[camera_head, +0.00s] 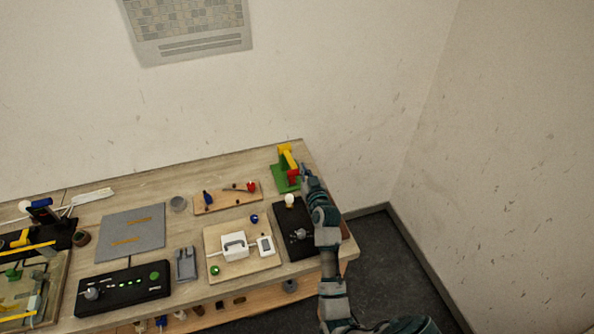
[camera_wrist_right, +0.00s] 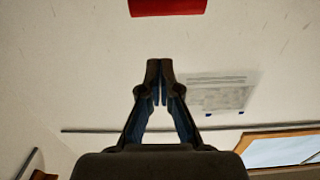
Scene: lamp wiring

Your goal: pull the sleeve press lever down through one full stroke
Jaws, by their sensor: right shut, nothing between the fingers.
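The sleeve press stands at the back right corner of the table, with a green base (camera_head: 281,182), a yellow upper part (camera_head: 287,154) and a red grip (camera_head: 293,174). A red cylinder (camera_wrist_right: 167,7), which looks like the lever's grip, shows at the top edge in the right wrist view, partly cut off. My right gripper (camera_head: 303,170) is beside the press, close to the red grip. In the right wrist view its fingers (camera_wrist_right: 160,65) are together and empty, with a visible gap to the red cylinder. My arm covers part of the press's right side. My left gripper is not in view.
A black board with a white bulb (camera_head: 290,200) lies in front of the press, partly under my right arm. A wooden board (camera_head: 228,197) with small parts lies left of the press. A wooden board with a white box (camera_head: 234,245) and a black control box (camera_head: 123,288) are nearer.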

